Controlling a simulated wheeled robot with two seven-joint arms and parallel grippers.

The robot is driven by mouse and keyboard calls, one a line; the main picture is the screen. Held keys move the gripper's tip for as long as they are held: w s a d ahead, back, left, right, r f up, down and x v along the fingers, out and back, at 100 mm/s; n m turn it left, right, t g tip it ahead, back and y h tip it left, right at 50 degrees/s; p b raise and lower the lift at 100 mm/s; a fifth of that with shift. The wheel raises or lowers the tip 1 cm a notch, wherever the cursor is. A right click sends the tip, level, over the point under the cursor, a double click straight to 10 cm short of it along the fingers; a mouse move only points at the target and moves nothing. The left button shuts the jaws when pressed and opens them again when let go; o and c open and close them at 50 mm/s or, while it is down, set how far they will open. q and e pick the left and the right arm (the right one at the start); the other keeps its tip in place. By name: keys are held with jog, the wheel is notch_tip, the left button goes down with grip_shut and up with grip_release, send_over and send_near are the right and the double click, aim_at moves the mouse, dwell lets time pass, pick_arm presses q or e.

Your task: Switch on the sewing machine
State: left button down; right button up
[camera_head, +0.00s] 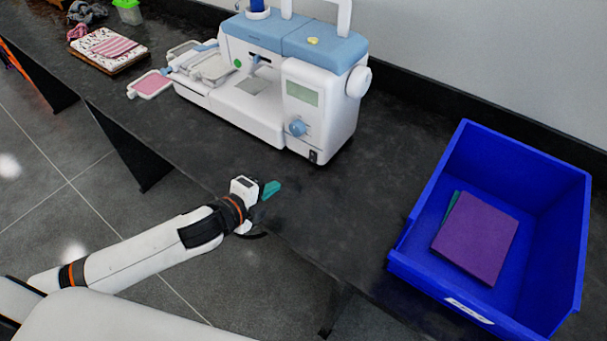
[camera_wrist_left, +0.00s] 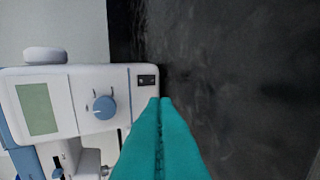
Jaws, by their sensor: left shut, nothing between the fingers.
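The white and blue sewing machine (camera_head: 290,85) stands on the black counter, with a grey-green screen and a blue dial on its right front. A small black switch (camera_head: 313,156) sits low on its front corner. The switch also shows in the left wrist view (camera_wrist_left: 147,80), just beyond the fingertips and slightly left of them. My left gripper (camera_head: 271,189) has teal fingers, shut and empty, over the counter's front edge, apart from the machine. Its closed fingers fill the lower middle of the left wrist view (camera_wrist_left: 160,104). My right gripper is not in view.
A blue bin (camera_head: 408,235) with a purple folded item (camera_head: 476,238) inside stands at the right of the counter (camera_head: 400,150). An embroidery hoop (camera_head: 150,84), folded cloth (camera_head: 106,45) and a green container (camera_head: 129,12) are at the left. The counter between machine and bin is clear.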

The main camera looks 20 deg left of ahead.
aim_at(312, 162)
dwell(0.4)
pick_arm(q)
jog(key=shift+w+d+f, duration=0.1)
jog(key=shift+w+d, duration=0.05)
jog(key=shift+w, duration=0.25)
jog(key=x, duration=0.8)
jog(key=r+p+x, duration=0.1)
jog(key=x, duration=0.4)
jog(key=shift+w+d, duration=0.1)
jog(key=shift+w, duration=0.1)
jog(key=shift+w+f+t+b, duration=0.2)
jog(key=shift+t+b, duration=0.1)
jog(key=shift+b, duration=0.3)
jog(key=shift+s+r, duration=0.1)
jog(key=shift+r, duration=0.1)
jog(key=shift+r+p, duration=0.1)
jog(key=shift+p, duration=0.3)
